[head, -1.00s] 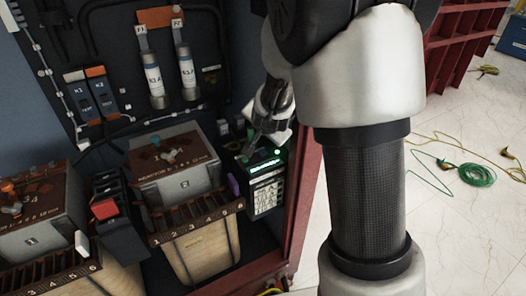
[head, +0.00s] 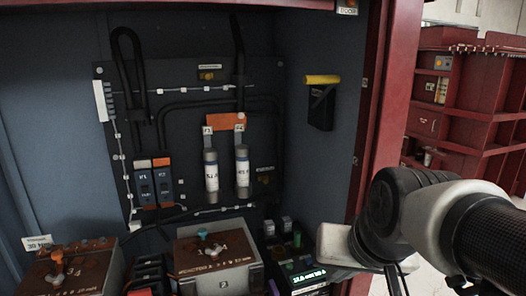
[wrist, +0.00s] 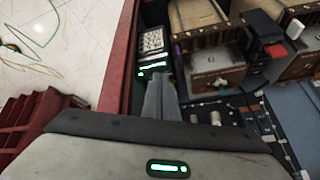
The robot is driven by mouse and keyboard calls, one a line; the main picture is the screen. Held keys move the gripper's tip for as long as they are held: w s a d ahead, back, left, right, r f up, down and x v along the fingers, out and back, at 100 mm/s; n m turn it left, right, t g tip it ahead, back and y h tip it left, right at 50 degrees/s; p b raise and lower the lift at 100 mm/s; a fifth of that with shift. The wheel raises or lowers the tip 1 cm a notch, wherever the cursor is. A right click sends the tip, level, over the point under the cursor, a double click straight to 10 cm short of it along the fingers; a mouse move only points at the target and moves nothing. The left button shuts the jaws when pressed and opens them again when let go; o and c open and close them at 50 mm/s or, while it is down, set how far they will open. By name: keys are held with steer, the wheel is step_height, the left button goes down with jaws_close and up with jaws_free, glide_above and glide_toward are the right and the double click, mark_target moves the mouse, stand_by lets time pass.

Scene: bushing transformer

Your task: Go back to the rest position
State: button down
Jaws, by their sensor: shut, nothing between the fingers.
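My gripper (wrist: 162,98) is shut and empty in the wrist view, its two grey fingers together at the middle. Beyond the fingertips is a device with a lit green display (wrist: 153,68) and a keypad; whether they touch cannot be told. In the head view my white and black arm reaches in from the lower right towards this device (head: 306,276). The fingertips cannot be made out there.
The red-framed cabinet (head: 381,120) surrounds the arm's left side. Inside are a back panel with two grey cylinders (head: 211,172), blue switches (head: 145,188) and a grey box (head: 218,262). A yellow-handled holder (head: 322,80) hangs on the side wall. Red shelving (head: 455,110) stands outside.

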steer(key=s+d+n, duration=0.1)
steer(key=s, duration=0.4)
step_height(320, 180, up, 20)
steer(key=p, duration=2)
steer(key=shift+s+d+r+g+h, duration=0.2)
steer(key=shift+s+g+h, duration=0.1)
steer(key=shift+s+h, duration=0.15)
steer(key=shift+a, duration=0.15)
steer(key=shift+n, duration=0.3)
steer(key=shift+s, duration=0.1)
